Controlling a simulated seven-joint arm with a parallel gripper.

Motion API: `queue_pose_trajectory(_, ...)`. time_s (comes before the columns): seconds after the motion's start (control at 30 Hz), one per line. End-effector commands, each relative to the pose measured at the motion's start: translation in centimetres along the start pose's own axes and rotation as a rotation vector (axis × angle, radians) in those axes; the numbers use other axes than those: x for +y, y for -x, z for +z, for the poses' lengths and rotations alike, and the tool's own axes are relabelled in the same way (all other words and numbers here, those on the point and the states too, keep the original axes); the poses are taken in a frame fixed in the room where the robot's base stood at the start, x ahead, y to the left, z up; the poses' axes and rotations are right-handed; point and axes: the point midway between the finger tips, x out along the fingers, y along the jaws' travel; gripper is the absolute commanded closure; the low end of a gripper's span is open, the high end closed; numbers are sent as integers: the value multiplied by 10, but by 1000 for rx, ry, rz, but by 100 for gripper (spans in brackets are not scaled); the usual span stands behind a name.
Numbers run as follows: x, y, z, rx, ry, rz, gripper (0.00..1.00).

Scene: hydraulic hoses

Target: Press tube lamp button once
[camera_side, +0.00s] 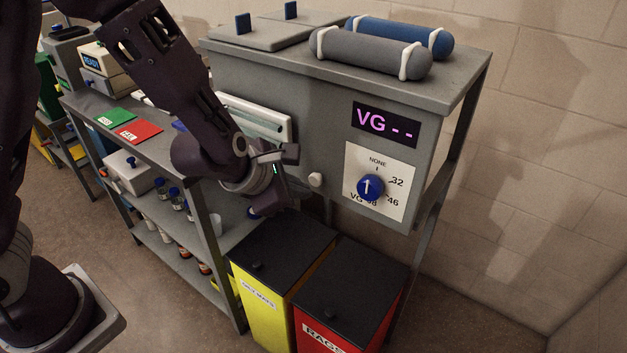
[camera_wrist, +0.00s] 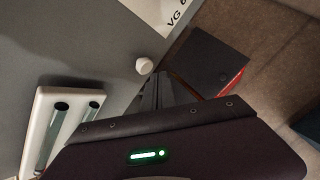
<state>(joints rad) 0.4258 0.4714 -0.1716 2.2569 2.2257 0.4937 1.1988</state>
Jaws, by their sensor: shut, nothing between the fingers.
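The tube lamp (camera_side: 256,117) is a pale panel with long tubes on the front of the grey cabinet; it also shows at the left of the wrist view (camera_wrist: 68,128). A small white round button (camera_side: 316,180) sticks out of the cabinet front, right of and below the lamp; in the wrist view the button (camera_wrist: 144,65) is just beyond my fingertips. My gripper (camera_wrist: 158,78) is shut and empty, its tips close to the button's lower right. A gap to the button shows in the side view; contact cannot be told in the wrist view. The arm partly hides the lamp.
A dial with a blue knob (camera_side: 370,187) and a display reading "VG --" (camera_side: 386,124) are right of the button. Yellow (camera_side: 262,290) and red (camera_side: 345,310) bins stand below. Grey (camera_side: 365,55) and blue (camera_side: 425,37) cylinders lie on top. A shelf with bottles is at left.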

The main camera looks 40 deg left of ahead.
Motion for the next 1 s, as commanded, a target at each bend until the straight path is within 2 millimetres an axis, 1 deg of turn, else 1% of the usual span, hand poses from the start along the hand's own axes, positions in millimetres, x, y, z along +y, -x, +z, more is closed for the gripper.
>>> queue_pose_trajectory(0.23, 4, -6, 4, 0, 1, 1, 100)
queue_pose_trajectory(1.0, 7, -9, 7, 0, 1, 1, 100)
